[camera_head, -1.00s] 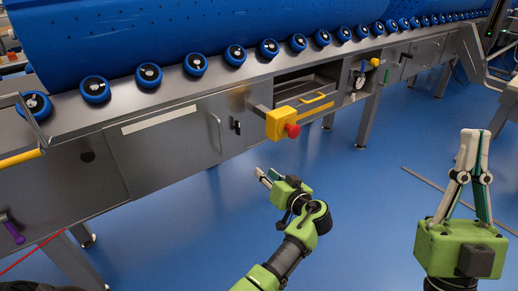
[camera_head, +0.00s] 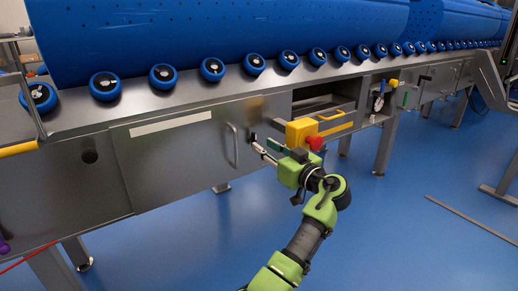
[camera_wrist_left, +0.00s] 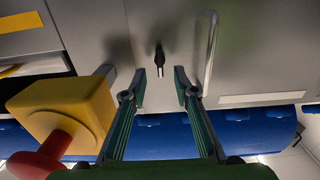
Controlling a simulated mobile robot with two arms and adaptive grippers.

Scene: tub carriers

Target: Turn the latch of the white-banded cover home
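The white-banded cover (camera_head: 170,165) is a grey metal panel on the machine's front, with a white strip along its top and a bar handle (camera_head: 233,146) at its right. In the left wrist view the handle (camera_wrist_left: 210,55) stands right of the small black latch (camera_wrist_left: 159,60). My left gripper (camera_head: 263,149) is close in front of the latch, which its fingers largely hide in the head view. In the left wrist view this gripper (camera_wrist_left: 161,82) is open, with the latch showing in the gap between its fingertips. I cannot tell any contact. My right gripper is out of view.
A yellow box (camera_head: 300,132) with a red button (camera_head: 315,143) juts out beside my left gripper; it looms close in the left wrist view (camera_wrist_left: 62,112). An open recess (camera_head: 318,101) lies behind it. Blue floor (camera_head: 400,220) is clear below.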

